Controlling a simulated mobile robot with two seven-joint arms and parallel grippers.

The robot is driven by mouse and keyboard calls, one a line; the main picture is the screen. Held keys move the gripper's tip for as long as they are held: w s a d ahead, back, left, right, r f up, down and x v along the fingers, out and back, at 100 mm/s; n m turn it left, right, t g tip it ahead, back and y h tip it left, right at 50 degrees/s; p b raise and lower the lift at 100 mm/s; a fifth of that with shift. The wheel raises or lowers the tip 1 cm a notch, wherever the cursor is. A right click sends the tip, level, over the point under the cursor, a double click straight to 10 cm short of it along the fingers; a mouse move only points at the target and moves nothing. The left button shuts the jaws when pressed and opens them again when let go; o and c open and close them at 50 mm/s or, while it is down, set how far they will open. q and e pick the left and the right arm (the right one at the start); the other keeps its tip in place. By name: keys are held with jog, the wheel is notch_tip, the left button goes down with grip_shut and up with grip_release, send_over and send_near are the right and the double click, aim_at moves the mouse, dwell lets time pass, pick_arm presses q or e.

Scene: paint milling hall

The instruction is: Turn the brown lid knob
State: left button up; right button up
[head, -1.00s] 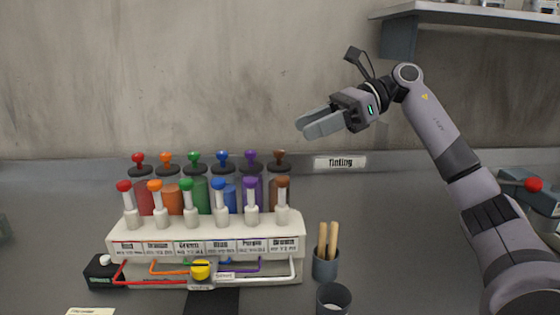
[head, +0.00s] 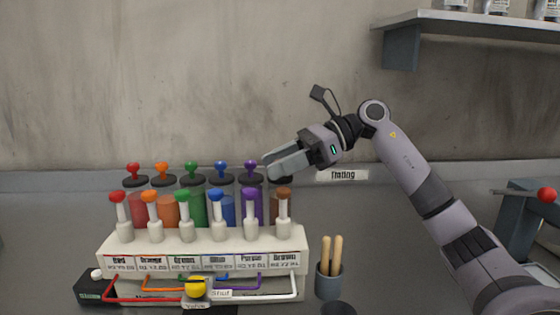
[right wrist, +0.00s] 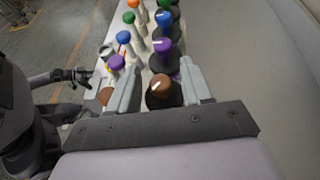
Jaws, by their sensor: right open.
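The brown lid knob (right wrist: 160,86) sits on a dark round lid at the end of the back row, as the right wrist view shows. A pale mark runs across its top. In the head view it is hidden behind my right gripper (head: 284,166). That gripper is open and empty; in the right wrist view its two fingers (right wrist: 160,88) stand on either side of the brown lid knob, with gaps showing. I cannot tell how far down the fingers reach.
The purple lid knob (head: 251,165) is the close neighbour on the left. A front row of pumps includes a brown-topped one (head: 283,193), outside the fingers. A cup with wooden sticks (head: 329,281) stands right of the white rack (head: 204,243). The wall is behind.

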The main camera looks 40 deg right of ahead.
grip_shut()
